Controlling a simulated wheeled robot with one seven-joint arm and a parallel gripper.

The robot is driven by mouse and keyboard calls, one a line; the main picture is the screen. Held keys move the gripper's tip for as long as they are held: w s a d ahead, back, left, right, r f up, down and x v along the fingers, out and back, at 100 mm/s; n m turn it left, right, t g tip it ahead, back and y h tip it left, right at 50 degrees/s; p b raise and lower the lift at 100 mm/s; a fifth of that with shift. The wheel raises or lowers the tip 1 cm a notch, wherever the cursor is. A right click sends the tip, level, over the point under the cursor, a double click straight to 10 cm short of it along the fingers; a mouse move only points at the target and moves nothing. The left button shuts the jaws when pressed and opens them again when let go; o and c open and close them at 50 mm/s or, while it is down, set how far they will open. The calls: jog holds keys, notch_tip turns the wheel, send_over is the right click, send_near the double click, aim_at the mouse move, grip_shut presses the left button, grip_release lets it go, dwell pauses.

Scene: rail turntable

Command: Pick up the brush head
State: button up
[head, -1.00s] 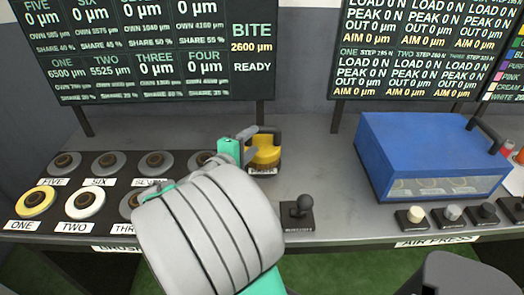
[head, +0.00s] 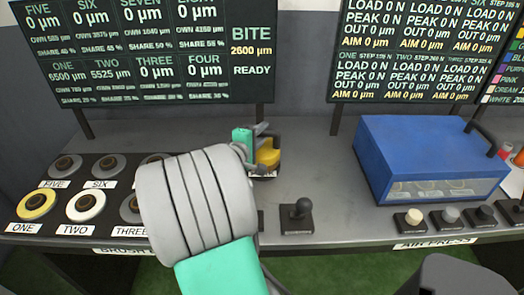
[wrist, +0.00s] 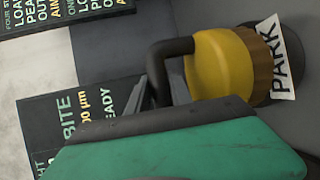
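The brush head is a yellow cylinder with a brown lower band and a dark bent handle. It stands on the console at the PARK label, and in the head view the brush head (head: 267,157) is partly hidden behind my gripper (head: 257,135). In the wrist view the brush head (wrist: 218,70) is upper right of centre, its handle reaching left, with the PARK label beside it. My gripper's green body fills the bottom of the wrist view. The gripper is close to the handle side of the brush head. Its fingertips are mostly hidden, and contact cannot be made out.
A blue box (head: 415,145) with a clear front stands at the right. A small black joystick (head: 297,216) is in front of the brush head. Numbered round pads, including a yellow pad (head: 36,205), fill the left. Display boards (head: 145,55) stand behind.

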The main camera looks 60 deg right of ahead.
grip_shut()
dwell(0.8)
jog(key=shift+r, duration=0.15)
